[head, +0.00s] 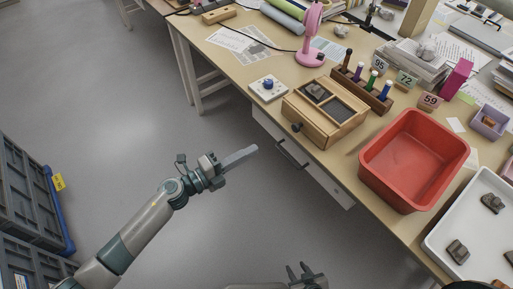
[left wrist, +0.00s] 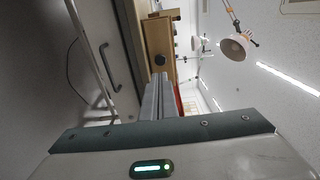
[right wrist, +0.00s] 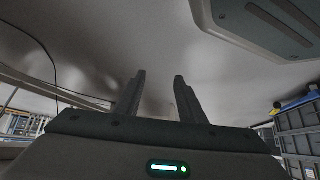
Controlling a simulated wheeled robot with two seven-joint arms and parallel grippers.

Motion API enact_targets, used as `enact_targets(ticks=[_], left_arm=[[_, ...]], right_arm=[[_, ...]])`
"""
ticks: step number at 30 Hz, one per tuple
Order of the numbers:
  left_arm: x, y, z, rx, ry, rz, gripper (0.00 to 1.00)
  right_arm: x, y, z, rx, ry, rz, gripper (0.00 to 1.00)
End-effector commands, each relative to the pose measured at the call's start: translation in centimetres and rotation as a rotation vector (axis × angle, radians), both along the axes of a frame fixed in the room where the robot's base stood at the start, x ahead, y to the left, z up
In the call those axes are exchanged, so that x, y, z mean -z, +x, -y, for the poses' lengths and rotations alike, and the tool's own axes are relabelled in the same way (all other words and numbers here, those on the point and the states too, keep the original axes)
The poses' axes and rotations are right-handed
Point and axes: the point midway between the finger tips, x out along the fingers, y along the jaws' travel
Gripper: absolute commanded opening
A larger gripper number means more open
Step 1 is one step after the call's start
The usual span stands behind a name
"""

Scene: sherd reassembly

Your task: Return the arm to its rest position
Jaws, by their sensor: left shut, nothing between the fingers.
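My left gripper (head: 241,157) is shut and empty in the head view, out over the floor in front of the table edge. Its closed fingers (left wrist: 158,98) also show in the left wrist view, pointing toward the table side. My right gripper (head: 301,270) is at the bottom of the head view, low and in front of the table. Its two fingers (right wrist: 157,95) stand apart with nothing between them in the right wrist view.
The table holds a wooden box (head: 312,127), a red bin (head: 366,178), a white tray (head: 436,243) with sherds and a pink fan (head: 312,22). A drawer handle (head: 291,154) is on the table front. Grey crates (head: 22,190) stand at left. The floor between is clear.

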Motion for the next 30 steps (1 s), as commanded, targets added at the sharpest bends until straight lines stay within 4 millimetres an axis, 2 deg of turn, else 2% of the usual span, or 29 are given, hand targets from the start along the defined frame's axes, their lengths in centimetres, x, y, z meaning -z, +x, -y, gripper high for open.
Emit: enact_targets(ticks=[14, 22, 26, 29, 30], left_arm=[[-0.1, -0.1, -0.3, 0.0, 0.0, 0.0, 0.0], [0.5, 0.0, -0.5, -0.018, -0.018, -0.025, 0.0], [2.6, 0.4, -1.4, -0.083, -0.081, -0.121, 0.0], [5.7, 0.7, -2.9, -0.181, -0.168, -0.257, 0.0], [7.6, 0.7, -3.8, -0.234, -0.211, -0.327, 0.0]], right_arm=[[0.3, -1.2, -0.2, 0.001, 0.003, -0.013, 0.36], [0.3, -1.0, 0.0, 0.004, 0.002, -0.013, 0.36], [0.2, -0.7, 0.1, 0.003, 0.0, -0.008, 0.36], [0.1, -0.2, 0.2, 0.003, -0.003, -0.004, 0.36], [0.1, -0.1, 0.3, 0.002, -0.003, -0.001, 0.36]])
